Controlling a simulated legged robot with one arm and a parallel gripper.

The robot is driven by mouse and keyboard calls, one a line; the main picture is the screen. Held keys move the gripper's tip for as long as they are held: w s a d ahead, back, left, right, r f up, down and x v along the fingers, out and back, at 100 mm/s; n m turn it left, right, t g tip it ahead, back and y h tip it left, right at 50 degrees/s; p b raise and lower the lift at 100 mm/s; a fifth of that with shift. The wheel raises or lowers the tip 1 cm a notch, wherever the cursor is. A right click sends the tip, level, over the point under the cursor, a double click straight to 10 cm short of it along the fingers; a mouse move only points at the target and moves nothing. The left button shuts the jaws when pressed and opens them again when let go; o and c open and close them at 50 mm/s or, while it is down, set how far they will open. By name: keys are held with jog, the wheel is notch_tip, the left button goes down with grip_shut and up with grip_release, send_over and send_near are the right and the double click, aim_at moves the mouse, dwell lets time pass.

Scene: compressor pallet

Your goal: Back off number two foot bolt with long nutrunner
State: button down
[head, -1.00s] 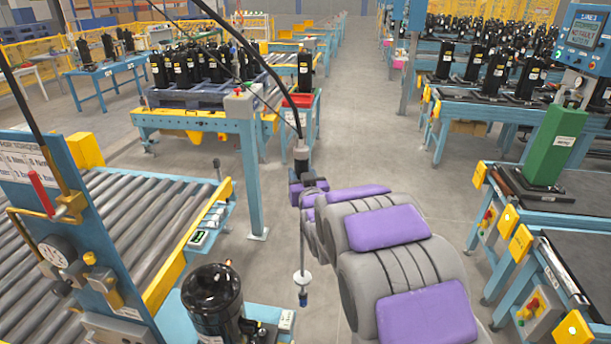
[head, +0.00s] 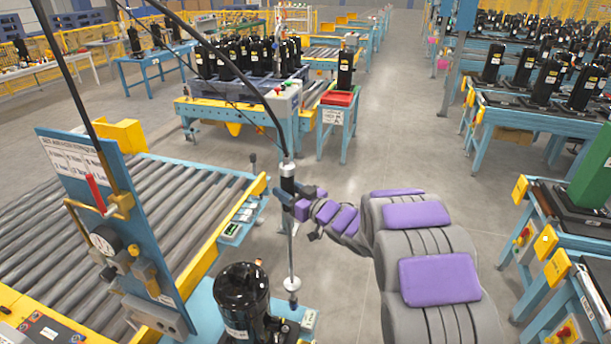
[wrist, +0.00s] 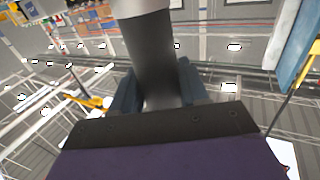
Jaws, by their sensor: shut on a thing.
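The long nutrunner (head: 288,182) hangs upright, with a dark body, a thin long shaft and a white disc and blue socket (head: 292,284) at its lower end. My gripper (head: 302,209) is shut on its body from the right. In the wrist view, the nutrunner's dark grey cylinder (wrist: 152,60) stands between my jaws. A black compressor (head: 242,298) stands on a light-blue pallet (head: 203,308) at bottom centre. The socket shows just right of the compressor, above the pallet's right side. I cannot make out the number two foot bolt, and the compressor's feet are mostly cut off.
A blue panel (head: 85,165) with a gauge and red-handled valve stands left of the compressor. A roller conveyor (head: 150,215) runs behind it. A dark hose (head: 262,105) rises from the nutrunner. Benches with black compressors stand at right. The grey floor (head: 345,165) beyond my arm is clear.

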jog(key=s+a+n+g, duration=0.1)
jog(key=s+a+f+g+y, duration=0.1)
jog(key=s+a+n+g+y+p, duration=0.1)
jog(key=shift+s+a+f+n, duration=0.3)
jog(key=shift+a, duration=0.1)
jog(key=shift+d+r+p, duration=0.1)
jog(key=shift+d+p, duration=0.15)
jog(key=shift+p, duration=0.3)
